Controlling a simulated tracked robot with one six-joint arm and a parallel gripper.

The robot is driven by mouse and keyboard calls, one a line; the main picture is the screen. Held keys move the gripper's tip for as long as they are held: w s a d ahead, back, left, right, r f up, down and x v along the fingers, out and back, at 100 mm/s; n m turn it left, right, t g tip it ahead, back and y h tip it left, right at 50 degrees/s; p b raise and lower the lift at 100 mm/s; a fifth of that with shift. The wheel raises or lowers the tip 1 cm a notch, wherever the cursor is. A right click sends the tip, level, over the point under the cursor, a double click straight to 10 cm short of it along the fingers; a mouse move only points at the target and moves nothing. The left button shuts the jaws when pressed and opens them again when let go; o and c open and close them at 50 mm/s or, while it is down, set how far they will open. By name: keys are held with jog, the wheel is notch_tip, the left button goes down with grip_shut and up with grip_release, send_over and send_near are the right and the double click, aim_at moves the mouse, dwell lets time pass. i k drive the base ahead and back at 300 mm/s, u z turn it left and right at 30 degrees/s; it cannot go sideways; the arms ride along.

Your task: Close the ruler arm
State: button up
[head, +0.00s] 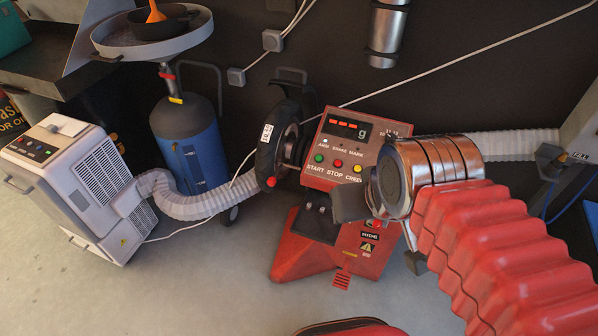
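The red machine (337,172) stands in the middle of the head view. It has a lit red display and START, STOP and CREEP buttons. A black wheel (273,148) with a white label is at its left side. I cannot pick out a ruler arm for sure; a dark bent bar (292,76) rises above the wheel, and my arm covers the machine's right part. My arm, with red bellows and metal bands, comes in from the right. My gripper (384,232) is in front of the machine's lower panel. Its dark finger shows, but its opening is mostly hidden.
A white wheeled unit (85,180) stands at left, with a ribbed white hose (190,206) running toward the machine. A blue and grey tank (187,145) carries a round tray (150,38). Another hose (515,142) runs at right. Grey floor is clear at lower left.

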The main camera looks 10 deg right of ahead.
aim_at(272, 181)
jog(key=k, duration=0.6)
jog(key=u, duration=0.25)
jog(key=i, duration=0.7)
jog(key=u, duration=0.85)
jog(key=i, duration=0.5)
jog(key=u, duration=0.25)
